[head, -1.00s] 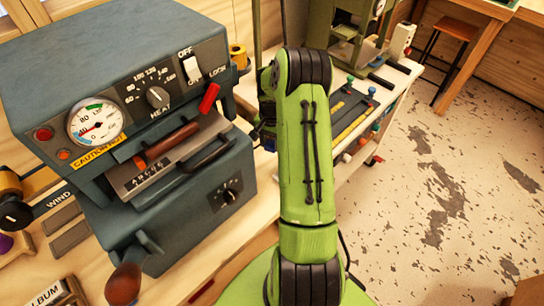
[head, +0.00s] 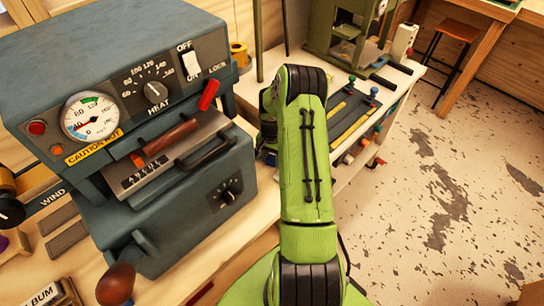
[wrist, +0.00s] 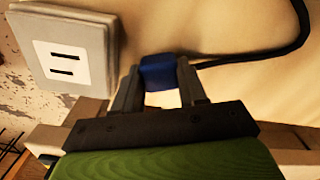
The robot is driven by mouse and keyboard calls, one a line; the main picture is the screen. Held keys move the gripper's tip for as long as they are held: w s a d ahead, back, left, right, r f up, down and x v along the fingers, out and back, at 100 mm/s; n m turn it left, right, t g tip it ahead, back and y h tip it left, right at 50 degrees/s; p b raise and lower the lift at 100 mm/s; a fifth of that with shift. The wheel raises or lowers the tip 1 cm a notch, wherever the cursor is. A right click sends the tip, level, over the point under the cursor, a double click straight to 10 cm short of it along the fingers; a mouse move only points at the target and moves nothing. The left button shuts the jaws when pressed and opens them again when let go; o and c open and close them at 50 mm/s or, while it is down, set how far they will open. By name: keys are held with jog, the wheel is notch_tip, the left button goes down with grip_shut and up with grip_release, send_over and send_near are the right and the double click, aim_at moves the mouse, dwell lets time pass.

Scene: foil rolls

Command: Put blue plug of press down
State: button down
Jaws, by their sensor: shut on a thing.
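The blue plug (wrist: 158,74) is between the two grey fingers of my gripper (wrist: 158,82) in the wrist view. The fingers are shut on it. A black cable (wrist: 262,54) runs to the right from near the plug. A pale wall-type socket (wrist: 66,57) with two dark slots is at the upper left, apart from the plug. In the head view the press (head: 110,70) is a blue-grey machine with a gauge, a heat dial and a white switch. My green arm hides the gripper and plug there.
The wooden bench (head: 232,247) carries the press. A red-tipped lever (head: 209,94) and a brown handle (head: 170,135) stick out of its front. A green stand (head: 340,35) and several tools are behind my arm. Open floor (head: 440,200) lies to the right.

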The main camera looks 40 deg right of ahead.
aim_at(272, 158)
jog(key=c, duration=0.6)
grip_release()
notch_tip(272, 158, up, 13)
jog(key=p, duration=0.3)
